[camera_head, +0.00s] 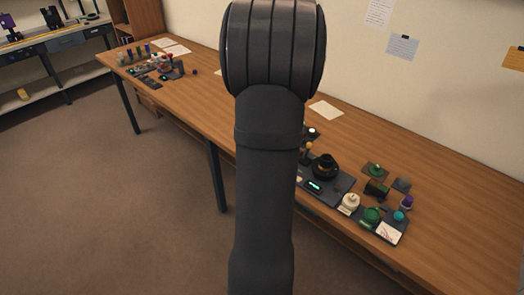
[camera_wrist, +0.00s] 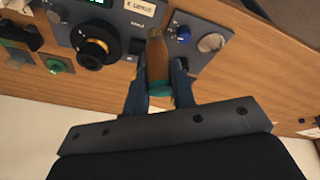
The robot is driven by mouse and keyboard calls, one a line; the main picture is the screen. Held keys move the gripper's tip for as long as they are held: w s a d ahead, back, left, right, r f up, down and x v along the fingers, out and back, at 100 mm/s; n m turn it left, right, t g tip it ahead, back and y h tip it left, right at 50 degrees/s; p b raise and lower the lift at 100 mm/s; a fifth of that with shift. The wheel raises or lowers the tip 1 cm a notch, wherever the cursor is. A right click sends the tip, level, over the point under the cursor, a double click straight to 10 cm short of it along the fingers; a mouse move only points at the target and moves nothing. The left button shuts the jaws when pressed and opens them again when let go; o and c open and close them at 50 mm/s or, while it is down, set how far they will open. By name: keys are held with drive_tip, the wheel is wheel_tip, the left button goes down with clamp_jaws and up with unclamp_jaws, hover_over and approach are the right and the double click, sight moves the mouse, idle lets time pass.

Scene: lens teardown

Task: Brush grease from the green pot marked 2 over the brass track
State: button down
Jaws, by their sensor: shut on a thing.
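My gripper (camera_wrist: 160,82) is shut on a brown wooden-handled tool with a teal part (camera_wrist: 157,60), which looks like the brush; its tip is hard to make out. The gripper is hidden behind my arm in the head view. A green pot (camera_head: 372,215) stands near the front right of the work area; I cannot read its number. A black round lens body (camera_head: 324,167) sits on a dark grey plate. It shows in the wrist view (camera_wrist: 93,47), left of the held tool, with a thin yellowish ring that may be the brass track.
A green knob on a small plate (camera_head: 376,169) stands behind. The wooden table (camera_head: 460,215) is clear at the right.

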drive_tip(key=s+d+n+g, duration=0.1)
drive_tip(key=s+d+n, duration=0.1)
drive_tip(key=s+d, duration=0.85)
drive_tip(key=s+d+n, duration=0.1)
drive_tip(key=s+d, duration=0.7)
drive_tip(key=d, duration=0.5)
drive_tip(key=shift+h, duration=0.4)
drive_tip(key=shift+d+f, duration=0.1)
drive_tip(key=shift+f, duration=2.55)
drive_tip(key=shift+s+f, duration=0.1)
drive_tip(key=shift+f, duration=0.65)
wheel_tip(320, 180, up, 7)
